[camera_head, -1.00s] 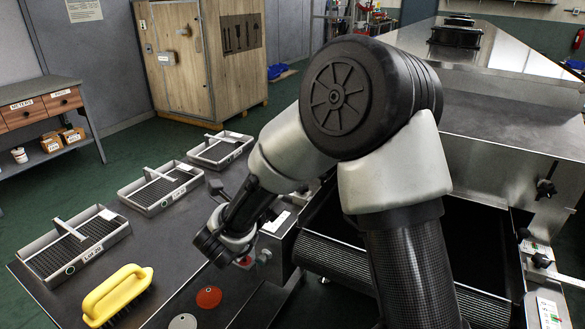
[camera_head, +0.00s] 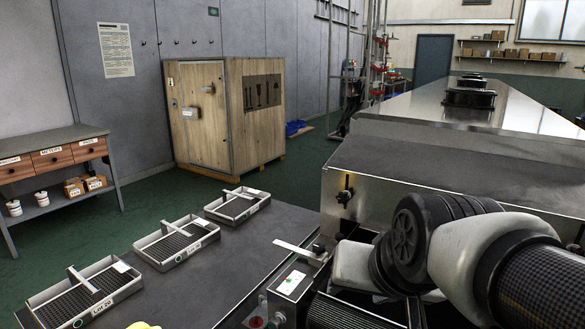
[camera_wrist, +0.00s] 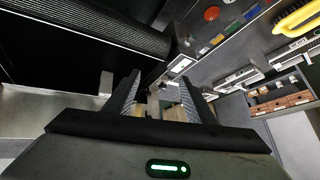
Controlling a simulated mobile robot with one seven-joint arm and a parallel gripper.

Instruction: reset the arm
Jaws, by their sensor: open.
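My gripper (camera_wrist: 159,82) shows in the wrist view with its two fingers spread apart and nothing between them. In the head view my arm is folded low at the right, beside the steel dryer housing (camera_head: 420,180), and its gripper end is hidden. A dark ribbed belt (camera_wrist: 110,22) crosses the upper left of the wrist view. The yellow brush (camera_wrist: 298,20) lies at its upper right, apart from the gripper.
Three trays with handles stand in a row on the dark table: a near one (camera_head: 120,293), a middle one (camera_head: 172,258) and a far one (camera_head: 240,217). A control box (camera_head: 292,282) stands at the table's right edge. A wooden crate (camera_head: 226,115) stands behind on open green floor.

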